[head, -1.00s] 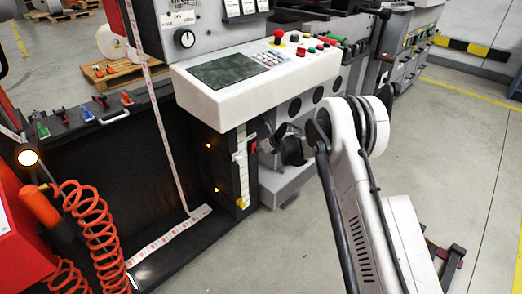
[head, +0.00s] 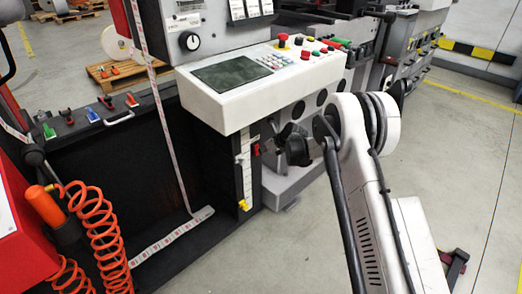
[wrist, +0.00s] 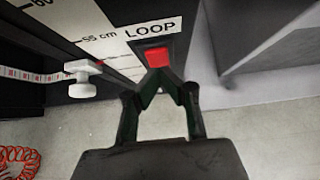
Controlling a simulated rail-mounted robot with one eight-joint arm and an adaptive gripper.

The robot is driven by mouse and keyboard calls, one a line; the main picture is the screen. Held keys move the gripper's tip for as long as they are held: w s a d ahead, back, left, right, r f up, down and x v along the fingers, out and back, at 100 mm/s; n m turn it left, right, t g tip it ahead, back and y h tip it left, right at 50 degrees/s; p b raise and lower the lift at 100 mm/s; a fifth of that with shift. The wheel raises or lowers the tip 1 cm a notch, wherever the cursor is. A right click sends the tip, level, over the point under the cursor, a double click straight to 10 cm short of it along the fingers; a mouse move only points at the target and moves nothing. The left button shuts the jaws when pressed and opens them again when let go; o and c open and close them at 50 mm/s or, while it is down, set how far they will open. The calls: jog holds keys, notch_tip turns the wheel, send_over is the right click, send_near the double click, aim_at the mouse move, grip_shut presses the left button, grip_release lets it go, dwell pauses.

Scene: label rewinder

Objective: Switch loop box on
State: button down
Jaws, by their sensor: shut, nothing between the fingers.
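The loop box (head: 140,180) is a dark, open recess below the console, with a white measuring scale on its right edge panel. A red switch (head: 256,149) sits on that panel. In the wrist view the red switch (wrist: 157,58) is beside the black word LOOP. My gripper (wrist: 160,82) is shut and empty, its dark fingertips just below the switch in that view; I cannot tell whether they touch it. In the head view my gripper (head: 292,148) is right of the switch, partly hidden by my arm. No lamp is lit in the recess.
A white console (head: 250,85) with a screen and buttons overhangs the panel. A white knob (wrist: 82,78) is beside the scale in the wrist view. Orange coiled hoses (head: 95,225) hang at left. Open floor (head: 440,150) lies to the right.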

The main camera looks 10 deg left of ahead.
jog(key=d+f+p+v, duration=0.1)
jog(key=p+v, duration=0.2)
jog(key=v, duration=0.9)
jog(key=shift+s+r, duration=0.2)
jog(key=shift+s, duration=0.1)
